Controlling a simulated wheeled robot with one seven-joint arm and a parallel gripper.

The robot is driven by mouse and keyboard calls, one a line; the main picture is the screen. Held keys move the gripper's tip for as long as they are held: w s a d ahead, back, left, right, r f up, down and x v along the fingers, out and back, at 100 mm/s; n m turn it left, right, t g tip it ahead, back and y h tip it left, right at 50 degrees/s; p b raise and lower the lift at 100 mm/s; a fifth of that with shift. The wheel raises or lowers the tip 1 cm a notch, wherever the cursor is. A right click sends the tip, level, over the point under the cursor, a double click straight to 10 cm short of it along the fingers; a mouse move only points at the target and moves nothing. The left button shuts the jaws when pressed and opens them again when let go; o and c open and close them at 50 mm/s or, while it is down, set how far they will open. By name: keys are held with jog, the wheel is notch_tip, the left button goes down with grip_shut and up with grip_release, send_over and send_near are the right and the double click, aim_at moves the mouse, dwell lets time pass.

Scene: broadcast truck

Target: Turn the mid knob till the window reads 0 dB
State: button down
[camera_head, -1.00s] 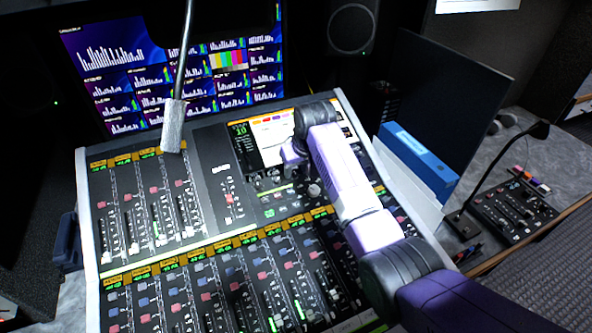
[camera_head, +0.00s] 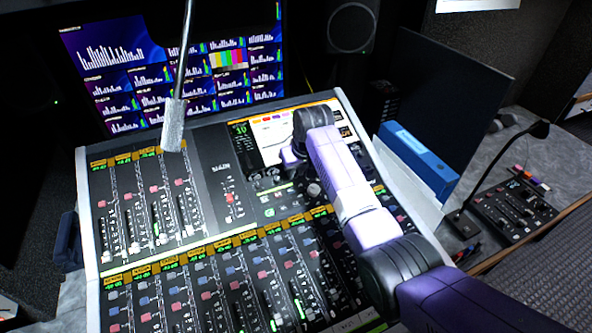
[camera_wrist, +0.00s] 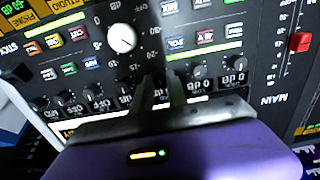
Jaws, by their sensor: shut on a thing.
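My gripper (camera_wrist: 162,82) reaches into a row of small black knobs on the mixing console, shut on one of them. The held knob, taken to be the mid knob, is mostly hidden between the dark fingers, and its window cannot be read. To the right in the wrist view, which is upside down, a small window (camera_wrist: 235,79) reads 0 dB beside its knob (camera_wrist: 238,64). To the left, a window (camera_wrist: 97,105) reads OFF. In the head view my gripper (camera_head: 289,161) is at the console's screen, and the arm hides the contact.
A large white knob (camera_wrist: 122,38) stands near the fingers, with lit buttons around it. A red fader cap (camera_wrist: 300,42) is on the right. In the head view, a gooseneck microphone (camera_head: 174,125) hangs over the console (camera_head: 213,170), and a blue binder (camera_head: 417,160) lies to its right.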

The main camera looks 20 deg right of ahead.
jog(key=shift+n, duration=0.3)
jog(key=shift+n+p, duration=0.45)
jog(key=shift+n, duration=1.95)
jog(key=c, duration=1.3)
grip_release()
jog(key=shift+a, duration=0.1)
jog(key=shift+b+v, duration=0.35)
jog(key=shift+v, duration=3.55)
